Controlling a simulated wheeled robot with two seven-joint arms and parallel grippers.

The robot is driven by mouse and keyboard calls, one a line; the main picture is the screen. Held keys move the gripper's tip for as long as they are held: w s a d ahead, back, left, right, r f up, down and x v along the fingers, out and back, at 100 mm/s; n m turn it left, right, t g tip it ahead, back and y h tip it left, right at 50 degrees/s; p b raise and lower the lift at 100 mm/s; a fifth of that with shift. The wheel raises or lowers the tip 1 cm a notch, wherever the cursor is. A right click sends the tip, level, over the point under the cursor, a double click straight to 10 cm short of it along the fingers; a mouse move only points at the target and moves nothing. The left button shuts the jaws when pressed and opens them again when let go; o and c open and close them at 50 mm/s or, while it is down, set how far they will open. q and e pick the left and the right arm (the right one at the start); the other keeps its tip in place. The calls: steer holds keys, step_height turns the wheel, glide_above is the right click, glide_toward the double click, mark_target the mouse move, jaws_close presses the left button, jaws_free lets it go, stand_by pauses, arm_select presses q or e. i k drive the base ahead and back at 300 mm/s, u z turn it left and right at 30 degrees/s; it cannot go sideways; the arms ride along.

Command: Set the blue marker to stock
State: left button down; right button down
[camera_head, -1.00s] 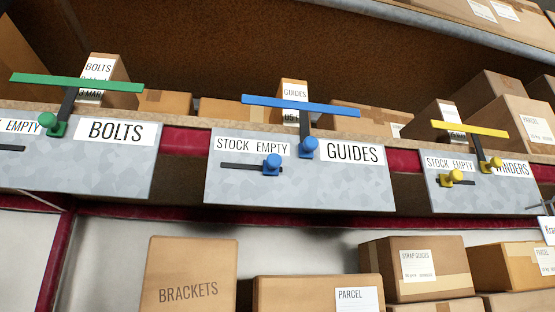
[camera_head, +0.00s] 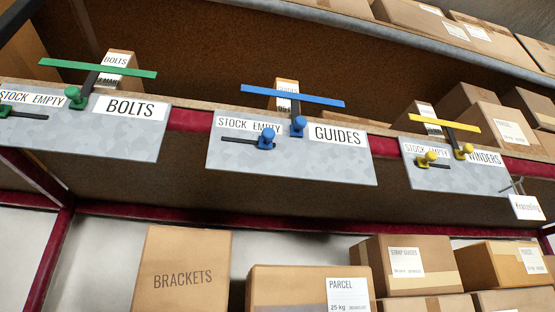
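The blue marker (camera_head: 266,137) is a round blue knob on a dark horizontal slot in the grey GUIDES plate (camera_head: 290,165). It sits toward the right end of the slot, below the word EMPTY on the STOCK EMPTY label (camera_head: 248,124). The slot runs free to its left, below STOCK. A second blue knob (camera_head: 298,125) sits higher and to the right, at the foot of a dark post that carries a long blue bar (camera_head: 292,95). Neither of my grippers is in view.
A green-marked BOLTS plate (camera_head: 85,130) is on the left and a yellow-marked WINDERS plate (camera_head: 455,175) on the right. Cartons stand behind the plates. Below are a dark red shelf rail (camera_head: 200,217) and more cartons (camera_head: 185,270). The space before the GUIDES plate looks clear.

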mark_target(265, 140)
steer(key=u, duration=1.15)
steer(key=k, duration=0.7)
steer(key=z, duration=1.2)
